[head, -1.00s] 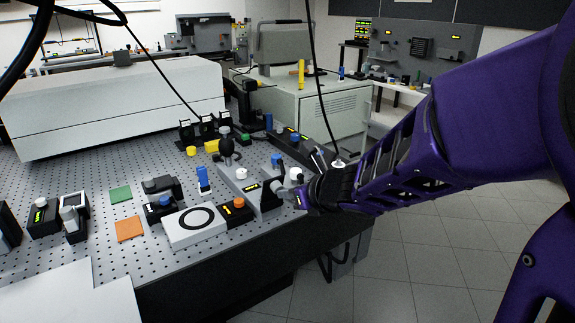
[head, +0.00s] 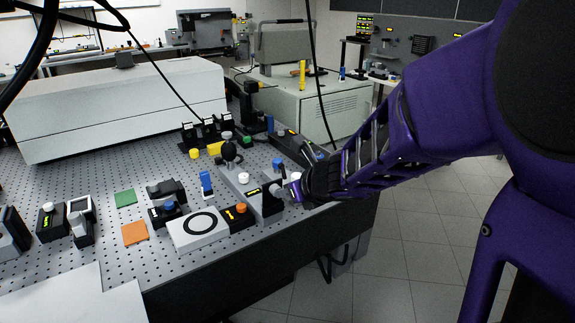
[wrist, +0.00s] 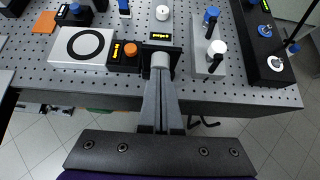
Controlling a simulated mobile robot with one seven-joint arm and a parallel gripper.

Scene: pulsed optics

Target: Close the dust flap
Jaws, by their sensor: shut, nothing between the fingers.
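A dark upright mount with a yellow-lit label (wrist: 162,36) stands at the front edge of the optics table. It also shows in the head view (head: 268,206). A pale round knob (wrist: 160,60) sits on its near side and shows in the head view (head: 276,189). The dark plate behind the knob seems to be the dust flap, lying close to the mount; I cannot tell whether it is fully flush. My gripper (wrist: 161,80) is shut and empty, its tips right at the knob, seemingly touching it. In the head view my gripper (head: 294,188) is right of the mount.
A white plate with a black ring (wrist: 83,44) and a black box with an orange button (wrist: 126,52) stand left of the mount. Posts with blue and white knobs (wrist: 216,47) and a long dark rail (wrist: 272,60) stand right. Open floor lies in front.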

